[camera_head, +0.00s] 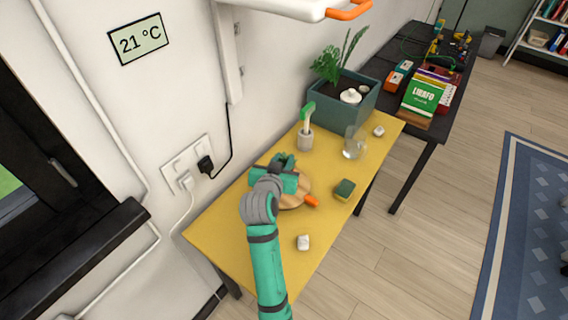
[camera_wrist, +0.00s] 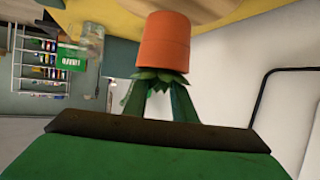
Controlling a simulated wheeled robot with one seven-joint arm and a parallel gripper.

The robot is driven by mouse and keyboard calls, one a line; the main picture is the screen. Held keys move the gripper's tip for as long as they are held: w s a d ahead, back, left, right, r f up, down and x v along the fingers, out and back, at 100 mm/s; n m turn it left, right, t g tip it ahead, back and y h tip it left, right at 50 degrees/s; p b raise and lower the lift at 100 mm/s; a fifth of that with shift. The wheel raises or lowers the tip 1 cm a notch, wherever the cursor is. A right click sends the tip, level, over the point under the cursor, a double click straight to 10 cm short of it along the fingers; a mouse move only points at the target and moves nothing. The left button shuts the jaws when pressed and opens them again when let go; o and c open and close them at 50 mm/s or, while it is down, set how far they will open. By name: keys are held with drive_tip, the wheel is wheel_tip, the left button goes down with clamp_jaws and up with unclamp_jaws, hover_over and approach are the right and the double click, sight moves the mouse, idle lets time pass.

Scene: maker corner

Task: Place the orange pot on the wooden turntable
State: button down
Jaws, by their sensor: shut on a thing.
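The orange pot (camera_wrist: 165,42) shows in the wrist view, with green leaves at its end nearest me. My gripper (camera_wrist: 160,88) is shut on the plant at these leaves, and the pot extends beyond the fingertips. In the head view my gripper (camera_head: 284,178) is over the round wooden turntable (camera_head: 303,186) and hides part of it. A small orange piece shows at the turntable's front edge there; I cannot tell if it is the pot. Whether the pot touches the turntable is hidden.
The yellow table (camera_head: 225,225) also holds a sponge (camera_head: 344,189), a white lump (camera_head: 303,242), a glass jar (camera_head: 354,148), a small grey holder with a green-handled tool (camera_head: 305,138), and a planter (camera_head: 340,105) at the far end. The wall is close on the left.

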drive_tip(key=shift+w+f, duration=0.1)
drive_tip(key=shift+f, duration=1.15)
drive_tip(key=shift+s+f, duration=0.15)
drive_tip(key=shift+s, duration=0.1)
drive_tip(key=shift+f, duration=0.15)
drive_tip(key=c, duration=1.5)
unclamp_jaws()
drive_tip(key=shift+w, duration=0.15)
drive_tip(key=shift+o, duration=0.2)
drive_tip(key=shift+a, duration=0.15)
drive_tip(key=shift+d, duration=0.2)
